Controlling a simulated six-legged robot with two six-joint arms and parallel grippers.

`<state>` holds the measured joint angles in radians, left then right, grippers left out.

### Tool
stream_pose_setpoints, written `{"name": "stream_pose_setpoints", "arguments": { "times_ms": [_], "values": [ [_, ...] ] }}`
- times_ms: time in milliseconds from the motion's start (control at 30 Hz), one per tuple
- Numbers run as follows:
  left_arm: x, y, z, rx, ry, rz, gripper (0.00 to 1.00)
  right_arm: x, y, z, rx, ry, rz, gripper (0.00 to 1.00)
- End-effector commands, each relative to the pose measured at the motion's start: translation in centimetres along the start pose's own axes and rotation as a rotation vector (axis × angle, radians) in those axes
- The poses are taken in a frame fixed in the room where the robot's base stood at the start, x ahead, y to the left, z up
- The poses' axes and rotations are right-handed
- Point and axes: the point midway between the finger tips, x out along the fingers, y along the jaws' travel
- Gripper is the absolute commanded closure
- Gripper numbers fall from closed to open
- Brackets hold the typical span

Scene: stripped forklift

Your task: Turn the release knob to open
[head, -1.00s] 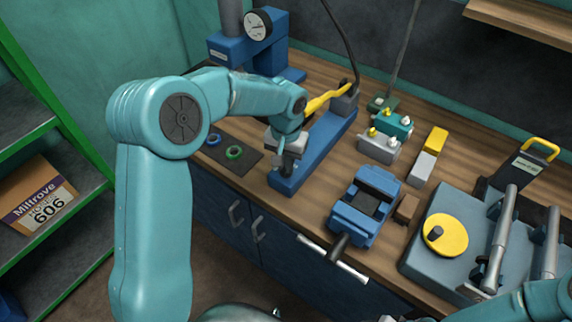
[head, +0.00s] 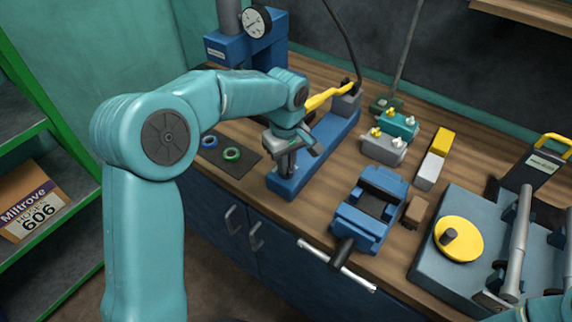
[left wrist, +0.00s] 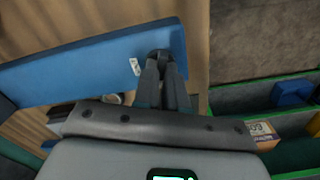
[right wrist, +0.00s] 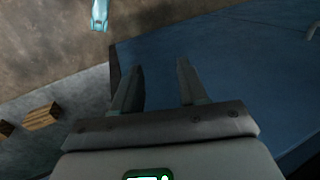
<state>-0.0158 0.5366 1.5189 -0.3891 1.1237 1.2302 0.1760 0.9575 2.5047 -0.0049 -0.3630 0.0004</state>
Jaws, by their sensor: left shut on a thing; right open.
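A long blue hand pump (head: 328,142) with a yellow lever (head: 328,97) lies on the wooden bench. My left gripper (head: 286,163) is at the pump's near end, pointing down. In the left wrist view, my left gripper (left wrist: 162,66) is shut on a small dark release knob (left wrist: 160,53) at the end of the blue pump body (left wrist: 90,68). The fingers hide most of the knob, so its turned position cannot be told. My right gripper (right wrist: 157,84) is open and empty, with a blue surface beyond its fingers.
A blue vise (head: 368,212) stands right of the pump. A dark mat (head: 240,171) with a blue ring (head: 209,141) and a green ring (head: 232,154) lies to its left. A grey unit with a yellow wheel (head: 462,247) is at the right. Green shelving (head: 65,226) stands left.

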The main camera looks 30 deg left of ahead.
Motion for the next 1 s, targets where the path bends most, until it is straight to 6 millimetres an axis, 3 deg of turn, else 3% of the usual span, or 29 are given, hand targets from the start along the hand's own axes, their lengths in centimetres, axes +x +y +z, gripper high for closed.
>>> {"name": "stream_pose_setpoints", "arguments": {
  "times_ms": [500, 1000],
  "values": [
    [-0.1, 0.0, -0.1, -0.342, 0.005, 0.005, 1.0, 1.2, 0.5, 0.0, 0.0, 0.0, 0.0, 0.57],
    [-0.2, 0.0, -0.2, -0.412, 0.005, 0.005, 1.0, 1.4, 0.5, 0.0, 0.0, 0.0, 0.0, 0.57]
  ]
}}
